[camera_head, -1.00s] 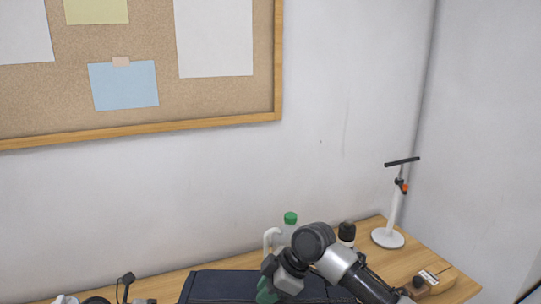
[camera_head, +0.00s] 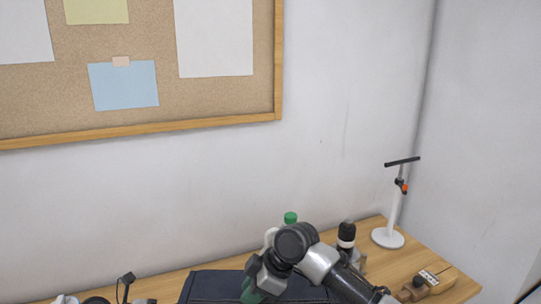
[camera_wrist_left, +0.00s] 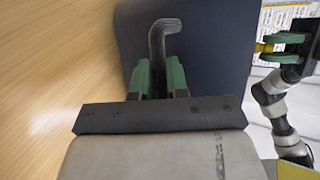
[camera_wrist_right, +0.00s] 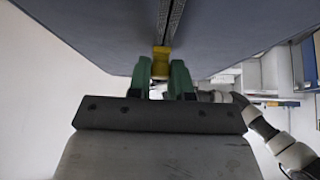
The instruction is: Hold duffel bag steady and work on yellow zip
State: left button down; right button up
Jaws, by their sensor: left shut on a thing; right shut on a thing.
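The dark navy duffel bag (camera_head: 215,284) lies on the desk at the bottom edge of the head view, mostly cut off. In the left wrist view, my left gripper (camera_wrist_left: 160,80) is shut on a grey strap-like handle (camera_wrist_left: 160,42) on the bag (camera_wrist_left: 215,50). In the right wrist view, my right gripper (camera_wrist_right: 161,80) is shut on the yellow zip pull (camera_wrist_right: 161,62), at the zip line (camera_wrist_right: 170,22) along the bag (camera_wrist_right: 100,25). My right gripper also shows in the head view (camera_head: 250,292), green fingers pointing down. My left gripper is outside the head view.
A green-capped bottle (camera_head: 290,217) and a dark-topped object (camera_head: 346,236) stand behind my right arm. Wall behind.

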pick_arm(q)
jog(key=shift+r, duration=0.1)
pick_arm(e)
jog(key=shift+a, duration=1.5)
jog(key=shift+a, duration=2.35)
jog(key=shift+a, duration=2.6)
jog(key=shift+a, duration=0.15)
jog(key=o, duration=0.6)
